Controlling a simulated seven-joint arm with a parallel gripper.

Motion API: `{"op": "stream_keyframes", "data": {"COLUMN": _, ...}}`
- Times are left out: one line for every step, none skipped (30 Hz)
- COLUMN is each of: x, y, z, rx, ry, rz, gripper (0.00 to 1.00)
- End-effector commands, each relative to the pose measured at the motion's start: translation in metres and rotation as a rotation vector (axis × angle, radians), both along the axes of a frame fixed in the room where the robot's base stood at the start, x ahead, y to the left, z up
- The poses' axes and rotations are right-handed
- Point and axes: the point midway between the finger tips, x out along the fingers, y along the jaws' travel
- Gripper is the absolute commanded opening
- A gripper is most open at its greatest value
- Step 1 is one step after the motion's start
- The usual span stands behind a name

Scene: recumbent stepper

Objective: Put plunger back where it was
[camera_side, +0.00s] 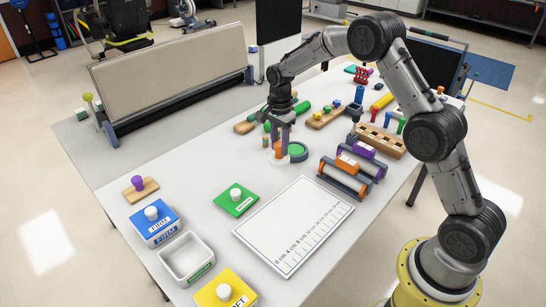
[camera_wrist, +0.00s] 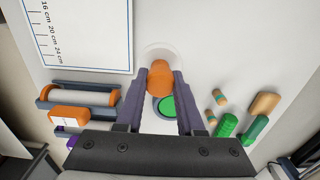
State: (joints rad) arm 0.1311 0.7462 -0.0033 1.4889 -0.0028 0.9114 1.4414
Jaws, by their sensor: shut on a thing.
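My gripper (camera_side: 279,147) is over the middle of the table, pointing down. Its fingers are shut on an orange upright piece, likely the plunger (camera_wrist: 160,77). The orange piece also shows between the fingers in the side view (camera_side: 278,152). A white round part (camera_wrist: 157,51) shows around or behind the orange piece. In the wrist view the green disc (camera_wrist: 167,107) lies between the fingers, nearer the palm. I cannot tell whether the orange piece touches the surface below.
The white measuring board (camera_side: 293,226) lies in front. A rack with orange and purple rollers (camera_side: 352,167) stands close to the right. Green cylinders (camera_side: 270,127) lie behind. A green block with a white knob (camera_side: 236,199) sits front left. The table's left middle is clear.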

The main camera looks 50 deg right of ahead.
Motion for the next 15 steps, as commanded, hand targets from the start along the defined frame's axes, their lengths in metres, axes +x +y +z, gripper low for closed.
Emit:
{"op": "stream_keyframes", "data": {"x": 0.007, "y": -0.001, "z": -0.008, "rx": 0.0, "ry": -0.001, "rz": 0.0, "gripper": 0.0}}
{"op": "stream_keyframes", "data": {"x": 0.011, "y": -0.002, "z": -0.013, "rx": 0.0, "ry": -0.001, "rz": 0.0, "gripper": 0.0}}
{"op": "stream_keyframes", "data": {"x": 0.015, "y": -0.002, "z": -0.017, "rx": 0.0, "ry": -0.003, "rz": 0.0, "gripper": 0.0}}
{"op": "stream_keyframes", "data": {"x": 0.018, "y": -0.002, "z": -0.02, "rx": 0.0, "ry": -0.002, "rz": 0.0, "gripper": 0.0}}
{"op": "stream_keyframes", "data": {"x": 0.02, "y": -0.003, "z": -0.022, "rx": 0.0, "ry": -0.003, "rz": 0.0, "gripper": 0.0}}
{"op": "stream_keyframes", "data": {"x": 0.023, "y": -0.003, "z": -0.025, "rx": 0.0, "ry": -0.003, "rz": 0.0, "gripper": 0.0}}
{"op": "stream_keyframes", "data": {"x": 0.024, "y": -0.003, "z": -0.027, "rx": 0.0, "ry": -0.003, "rz": 0.0, "gripper": 0.0}}
{"op": "stream_keyframes", "data": {"x": 0.025, "y": -0.003, "z": -0.028, "rx": 0.0, "ry": -0.003, "rz": 0.0, "gripper": 0.0}}
{"op": "stream_keyframes", "data": {"x": 0.026, "y": -0.003, "z": -0.029, "rx": 0.0, "ry": -0.003, "rz": 0.0, "gripper": 0.0}}
{"op": "stream_keyframes", "data": {"x": 0.026, "y": -0.004, "z": -0.03, "rx": 0.0, "ry": -0.003, "rz": 0.0, "gripper": 0.0}}
{"op": "stream_keyframes", "data": {"x": 0.027, "y": -0.004, "z": -0.031, "rx": 0.0, "ry": -0.003, "rz": 0.0, "gripper": 0.0}}
{"op": "stream_keyframes", "data": {"x": 0.028, "y": -0.004, "z": -0.033, "rx": 0.0, "ry": -0.003, "rz": 0.0, "gripper": 0.0}}
{"op": "stream_keyframes", "data": {"x": 0.03, "y": -0.004, "z": -0.035, "rx": 0.0, "ry": -0.003, "rz": 0.0, "gripper": 0.0}}
{"op": "stream_keyframes", "data": {"x": 0.032, "y": -0.004, "z": -0.037, "rx": 0.0, "ry": -0.003, "rz": 0.0, "gripper": 0.0}}
{"op": "stream_keyframes", "data": {"x": 0.031, "y": -0.004, "z": -0.042, "rx": 0.0, "ry": -0.001, "rz": 0.0, "gripper": 0.0}}
